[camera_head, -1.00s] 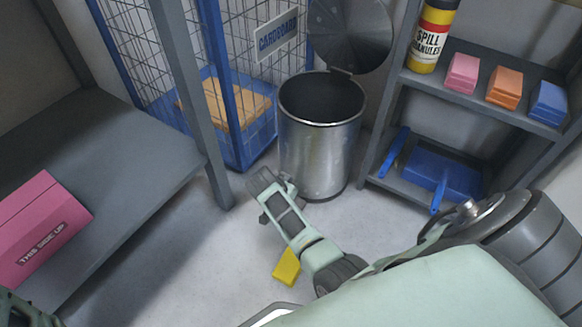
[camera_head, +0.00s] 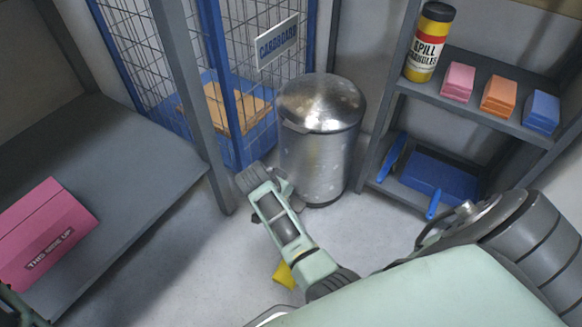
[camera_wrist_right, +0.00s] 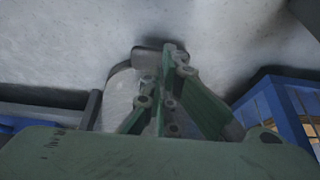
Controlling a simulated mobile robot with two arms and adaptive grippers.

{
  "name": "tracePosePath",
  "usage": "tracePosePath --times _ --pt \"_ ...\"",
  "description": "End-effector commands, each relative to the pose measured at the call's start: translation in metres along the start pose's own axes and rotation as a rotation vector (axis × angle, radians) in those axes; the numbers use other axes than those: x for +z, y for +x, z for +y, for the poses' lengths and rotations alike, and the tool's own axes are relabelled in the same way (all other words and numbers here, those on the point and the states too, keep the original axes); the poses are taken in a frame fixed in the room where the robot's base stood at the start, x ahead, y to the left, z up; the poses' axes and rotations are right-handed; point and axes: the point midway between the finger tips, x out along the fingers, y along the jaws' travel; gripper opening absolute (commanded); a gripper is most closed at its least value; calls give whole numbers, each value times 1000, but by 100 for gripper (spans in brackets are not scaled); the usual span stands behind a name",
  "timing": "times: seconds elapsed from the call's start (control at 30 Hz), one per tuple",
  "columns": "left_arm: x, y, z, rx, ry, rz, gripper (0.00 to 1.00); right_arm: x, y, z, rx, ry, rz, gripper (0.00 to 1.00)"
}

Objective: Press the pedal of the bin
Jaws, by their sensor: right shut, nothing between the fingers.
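The bin (camera_head: 322,150) is a silver metal cylinder standing on the floor at the middle of the head view. Its domed lid (camera_head: 320,102) is closed. My right arm reaches to the front left of the bin's base, low over the floor. Its gripper (camera_wrist_right: 168,72) shows in the right wrist view, with the fingers together and nothing between them. A small grey flat piece, possibly the pedal (camera_wrist_right: 146,57), shows beside the fingertips; I cannot tell whether they touch it. In the head view my arm hides the pedal area.
A blue wire cage (camera_head: 232,110) with a cardboard sign stands left of the bin. A shelf unit (camera_head: 470,107) with coloured blocks and a spill granules tub stands to the right. A grey shelf (camera_head: 125,160) holds a pink box (camera_head: 45,232). A yellow object (camera_head: 285,275) lies on the floor.

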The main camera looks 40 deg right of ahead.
Motion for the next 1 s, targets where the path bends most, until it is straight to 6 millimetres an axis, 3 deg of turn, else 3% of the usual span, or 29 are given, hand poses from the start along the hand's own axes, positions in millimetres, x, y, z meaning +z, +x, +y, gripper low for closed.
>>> tracePosePath --times 0.1,0.3,0.87,1.0 --pt "0 0 0 0 0 0 0 -9 -19 -1 -3 2 0 0" --pt "0 0 0 0 0 0 0 -16 -34 0 -1 -1 0 0" --pt "0 0 0 0 0 -1 0 -17 -35 0 0 -1 0 0" --pt "19 -9 -2 -8 2 -84 0 -15 -34 7 -4 -26 -2 0"
